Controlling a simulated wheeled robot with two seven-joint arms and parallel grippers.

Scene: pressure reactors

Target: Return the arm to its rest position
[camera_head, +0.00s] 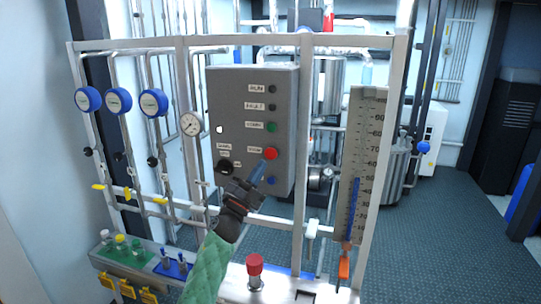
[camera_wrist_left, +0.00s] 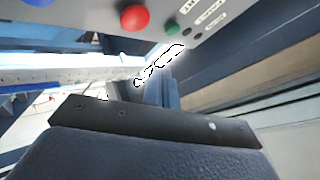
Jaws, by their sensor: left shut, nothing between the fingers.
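My left arm, in a green sleeve, comes up from the bottom middle of the head view. My left gripper (camera_head: 262,171) is shut and empty, its blue fingertips in front of the lower part of the grey control box (camera_head: 226,105). The fingertips show just below the red button (camera_head: 270,153); whether they touch the box I cannot tell. In the left wrist view the gripper fingers (camera_wrist_left: 162,90) are seen partly, with the red button (camera_wrist_left: 134,18) and the green button (camera_wrist_left: 172,27) above them. My right gripper is not in view.
A metal frame (camera_head: 300,190) surrounds the box. Three blue-rimmed gauges (camera_head: 117,101) and a pressure dial (camera_head: 190,124) are on the left. A level scale (camera_head: 358,150) stands right of the box. A red-topped knob (camera_head: 255,264) stands low, right of my arm. Open floor lies at right.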

